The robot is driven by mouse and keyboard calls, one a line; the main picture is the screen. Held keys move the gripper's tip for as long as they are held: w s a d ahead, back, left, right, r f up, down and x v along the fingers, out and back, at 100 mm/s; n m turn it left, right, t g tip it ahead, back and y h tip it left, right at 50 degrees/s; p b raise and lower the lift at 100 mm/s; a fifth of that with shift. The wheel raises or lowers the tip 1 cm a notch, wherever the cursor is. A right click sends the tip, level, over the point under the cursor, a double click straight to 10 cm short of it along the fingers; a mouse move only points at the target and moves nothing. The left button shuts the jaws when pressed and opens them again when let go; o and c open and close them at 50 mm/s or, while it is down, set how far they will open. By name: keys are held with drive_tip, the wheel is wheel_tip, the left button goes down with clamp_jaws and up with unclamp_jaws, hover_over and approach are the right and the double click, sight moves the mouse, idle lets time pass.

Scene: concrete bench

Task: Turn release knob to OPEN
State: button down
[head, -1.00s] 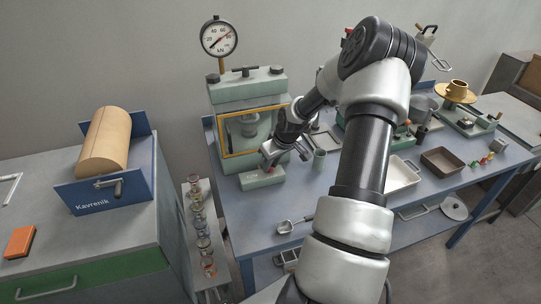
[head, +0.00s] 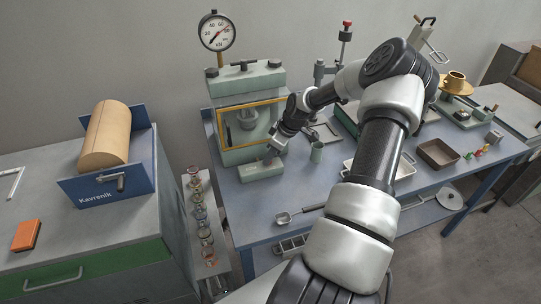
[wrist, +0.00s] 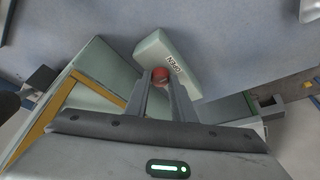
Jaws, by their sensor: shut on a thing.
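The release knob (wrist: 160,74) is a small red knob on a pale green block lettered OPEN (wrist: 174,58) in the wrist view. The block (head: 262,171) stands at the foot of the pale green press (head: 252,82). My gripper (wrist: 161,84) has its two fingers shut on the knob, one at each side, and they hide part of it. In the head view my gripper (head: 270,154) reaches down to the block from above, and the knob is too small and covered to make out. Its turned angle cannot be told.
A dial gauge (head: 215,31) stands on the press, and a yellow-framed window (head: 283,104) is close beside my gripper. A metal scoop (head: 284,217) lies at the bench's front. The blue-grey bench (head: 245,213) is bare before the block.

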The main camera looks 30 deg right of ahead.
drive_tip(key=c, duration=1.5)
unclamp_jaws()
drive_tip(key=v, duration=1.7)
drive_tip(key=shift+r, duration=0.25)
